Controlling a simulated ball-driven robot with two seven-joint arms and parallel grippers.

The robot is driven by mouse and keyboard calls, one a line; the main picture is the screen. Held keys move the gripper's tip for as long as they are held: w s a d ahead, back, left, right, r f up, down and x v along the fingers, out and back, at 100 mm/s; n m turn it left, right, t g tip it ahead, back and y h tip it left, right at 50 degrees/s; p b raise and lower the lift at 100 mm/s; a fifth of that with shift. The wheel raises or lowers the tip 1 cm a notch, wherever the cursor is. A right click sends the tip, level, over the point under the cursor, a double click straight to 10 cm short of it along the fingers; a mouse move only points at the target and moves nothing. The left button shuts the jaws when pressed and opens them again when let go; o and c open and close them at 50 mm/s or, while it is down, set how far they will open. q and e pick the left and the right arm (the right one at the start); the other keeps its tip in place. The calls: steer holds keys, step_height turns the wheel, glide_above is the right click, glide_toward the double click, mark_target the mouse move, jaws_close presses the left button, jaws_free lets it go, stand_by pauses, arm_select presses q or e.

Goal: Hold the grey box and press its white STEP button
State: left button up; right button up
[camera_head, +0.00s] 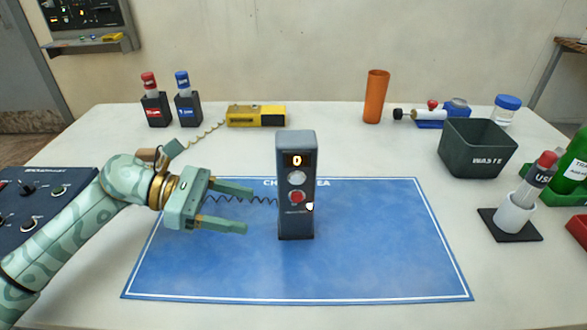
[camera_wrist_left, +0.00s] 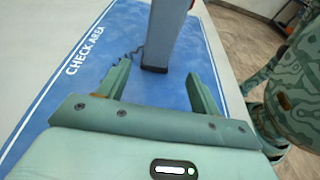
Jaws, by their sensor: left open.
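The grey box (camera_head: 296,222) stands upright on the blue check-area mat (camera_head: 380,265). Its display shows 0, with a white round button (camera_head: 296,178) below it and a red button (camera_head: 297,197) lower down. My left gripper (camera_head: 250,210) is open to the left of the box, its fingers pointing right towards it and apart from it. In the left wrist view the lower part of the box (camera_wrist_left: 165,40) shows ahead, beyond the open fingers (camera_wrist_left: 160,90), with nothing between them. The right gripper is not in view.
A coiled cord (camera_head: 235,200) runs behind my left gripper. A yellow device (camera_head: 256,116) and an orange cup (camera_head: 376,97) stand behind the mat. A waste bin (camera_head: 478,148) is at the right. The mat's right half is clear.

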mark_target(289, 217)
arm_select(q)
steer(key=shift+w+d, duration=0.15)
steer(key=shift+w, duration=0.1)
steer(key=shift+d+f, duration=0.1)
steer(key=shift+d, duration=0.2)
steer(key=x, duration=0.7)
steer(key=shift+d+f, duration=0.2)
steer(key=shift+d, duration=0.05)
steer(key=shift+x, duration=0.75)
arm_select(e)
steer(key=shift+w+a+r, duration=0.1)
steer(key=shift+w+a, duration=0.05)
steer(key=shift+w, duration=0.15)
arm_select(q)
steer(key=shift+r, duration=0.1)
steer(key=c, duration=0.8)
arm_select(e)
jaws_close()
